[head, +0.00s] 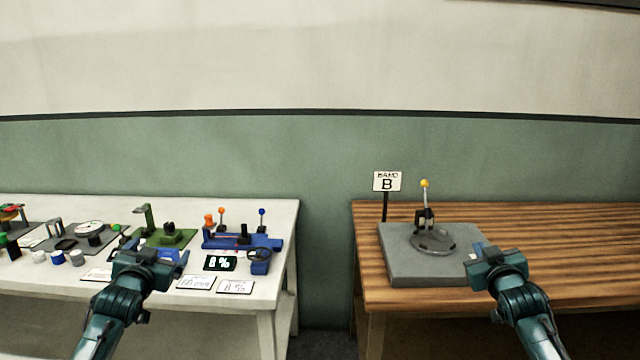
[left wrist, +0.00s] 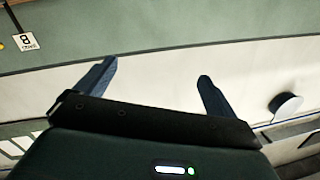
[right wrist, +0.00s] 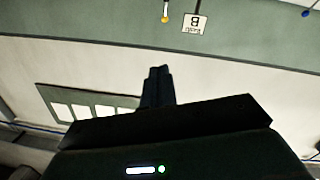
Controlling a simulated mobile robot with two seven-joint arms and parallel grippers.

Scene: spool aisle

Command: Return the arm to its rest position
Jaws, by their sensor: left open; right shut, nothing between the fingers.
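My left gripper (head: 150,254) is raised in front of the white table on the left. In the left wrist view its two fingers (left wrist: 155,85) stand wide apart with nothing between them. My right gripper (head: 483,253) is raised in front of the wooden table, near the right edge of the grey plate. In the right wrist view its fingers (right wrist: 158,86) are pressed together and hold nothing. Neither gripper visibly holds or touches any object.
A wooden table (head: 580,240) carries a grey plate (head: 405,270) with a yellow-knobbed lever (head: 426,200) and a "BAND B" sign (head: 387,181). A white table (head: 275,215) holds a blue lever device (head: 240,241), a green device (head: 165,236) and several small parts. A gap separates the tables.

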